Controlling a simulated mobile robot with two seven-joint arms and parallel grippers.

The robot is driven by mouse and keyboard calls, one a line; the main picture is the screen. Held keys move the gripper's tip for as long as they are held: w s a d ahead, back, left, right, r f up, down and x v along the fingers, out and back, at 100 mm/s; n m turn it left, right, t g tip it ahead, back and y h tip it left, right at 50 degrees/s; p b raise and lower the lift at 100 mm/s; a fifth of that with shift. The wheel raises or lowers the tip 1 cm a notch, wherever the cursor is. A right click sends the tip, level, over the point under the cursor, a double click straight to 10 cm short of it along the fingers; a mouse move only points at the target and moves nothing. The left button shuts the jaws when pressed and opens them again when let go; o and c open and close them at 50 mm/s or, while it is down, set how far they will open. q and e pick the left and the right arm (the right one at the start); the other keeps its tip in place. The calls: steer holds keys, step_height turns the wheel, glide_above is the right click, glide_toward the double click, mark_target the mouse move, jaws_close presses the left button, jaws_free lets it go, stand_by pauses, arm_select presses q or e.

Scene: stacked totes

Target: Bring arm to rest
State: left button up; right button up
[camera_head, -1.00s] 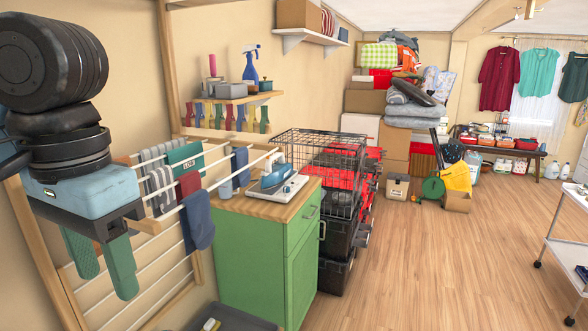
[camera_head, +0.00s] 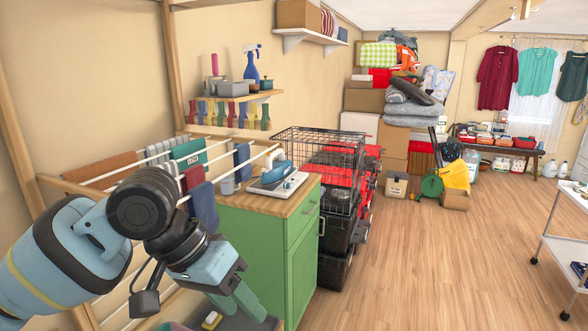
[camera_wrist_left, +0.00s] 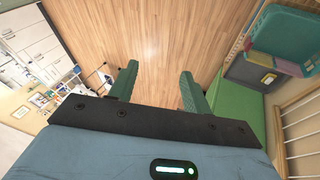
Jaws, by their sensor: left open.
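My left arm enters the head view from the lower left, blue-grey with black joints. My left gripper (camera_head: 238,302) hangs low in front of the green cabinet, its green fingers pointing down and to the right. In the left wrist view the two fingers (camera_wrist_left: 156,82) stand apart with only wooden floor showing between them, so it is open and empty. My right gripper is in neither view.
The green cabinet (camera_head: 295,250) bears an iron (camera_head: 276,174) on its top. A drying rack (camera_head: 110,174) with cloths stands behind my left arm. A wire crate (camera_head: 318,165) sits on stacked totes beyond the cabinet.

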arm_select(q)
steer(key=w+d+f+n+t+h, duration=0.1)
steer(key=w+d+f+h, duration=0.1)
steer(key=f, duration=0.4)
steer(key=w+d+f+t+h, duration=0.1)
steer(key=w+d+f+h, duration=0.15)
steer(key=f, duration=0.25)
step_height(320, 180, down, 13)
steer(key=s+a+n+t, duration=0.1)
steer(key=a+n+t, duration=0.15)
steer(key=t, duration=0.25)
steer(key=s+a+f+t+y, duration=0.1)
steer(key=s+a+f+y, duration=0.3)
steer(key=s+a+f, duration=0.3)
steer(key=s+a+f+y, duration=0.4)
steer(key=s+a+f, duration=0.3)
steer(key=s+f, duration=0.5)
steer(key=shift+s+a+f+t, duration=0.3)
steer(key=shift+s+f+t, duration=0.1)
steer(key=shift+s, duration=0.85)
